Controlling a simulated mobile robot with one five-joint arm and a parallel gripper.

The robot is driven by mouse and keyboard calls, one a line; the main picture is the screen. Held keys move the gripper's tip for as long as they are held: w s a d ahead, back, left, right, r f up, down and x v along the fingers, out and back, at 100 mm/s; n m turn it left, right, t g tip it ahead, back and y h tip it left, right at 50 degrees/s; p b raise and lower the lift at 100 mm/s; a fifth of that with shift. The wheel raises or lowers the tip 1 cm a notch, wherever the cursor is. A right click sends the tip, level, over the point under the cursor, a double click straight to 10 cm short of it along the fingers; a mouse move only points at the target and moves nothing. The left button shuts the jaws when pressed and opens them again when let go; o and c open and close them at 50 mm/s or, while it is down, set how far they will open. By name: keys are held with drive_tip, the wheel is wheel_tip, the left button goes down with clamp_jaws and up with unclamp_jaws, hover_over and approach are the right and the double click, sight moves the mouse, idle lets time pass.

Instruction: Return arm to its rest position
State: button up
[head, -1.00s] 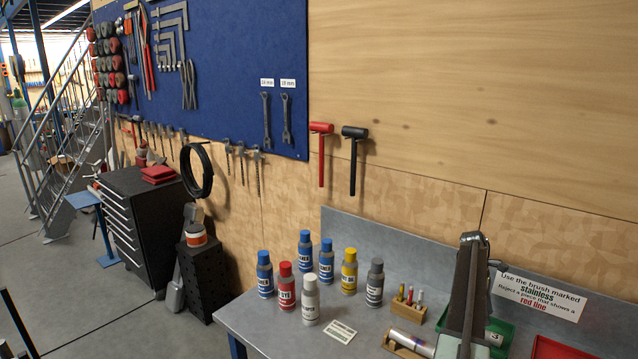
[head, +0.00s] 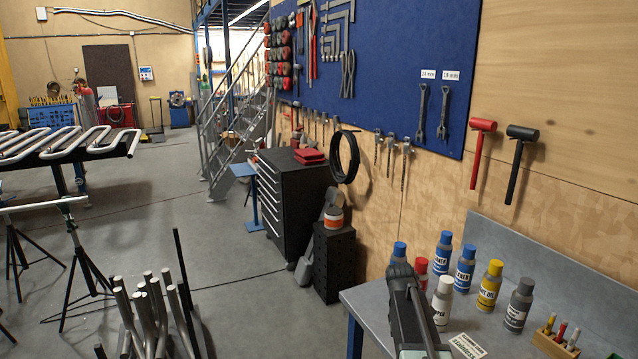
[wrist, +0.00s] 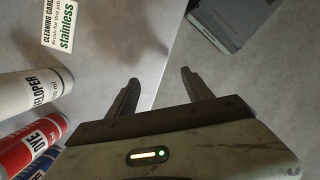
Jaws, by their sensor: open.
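My gripper (wrist: 160,82) shows in the wrist view with its two dark fingers apart and nothing between them. It is over the grey workbench (wrist: 130,35), near the bench's edge. A white developer bottle (wrist: 28,92) and a red dye bottle (wrist: 38,132) lie to its left in that view, apart from the fingers. In the head view my arm (head: 412,310) rises at the bottom, in front of the bench's near left corner. It hides part of the bottles behind it. The fingers cannot be made out in the head view.
Several bottles, such as the yellow-capped one (head: 488,287), crowd the bench beside my arm. A black drawer cabinet (head: 290,200) and a black perforated stand (head: 334,262) are left of the bench. Metal tubes (head: 155,310) stand at the front left. The floor between is clear.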

drive_tip(key=s+a+f+m+t+y, duration=0.1)
drive_tip(key=s+a+m+y, duration=0.1)
drive_tip(key=s+a+m, duration=0.7)
drive_tip(key=a+m, duration=0.1)
drive_tip(key=a, duration=0.4)
drive_tip(key=shift+s+f+m+t, duration=0.25)
drive_tip(key=shift+s+m+t, duration=0.05)
drive_tip(key=shift+s, duration=0.1)
drive_tip(key=shift+a, duration=0.1)
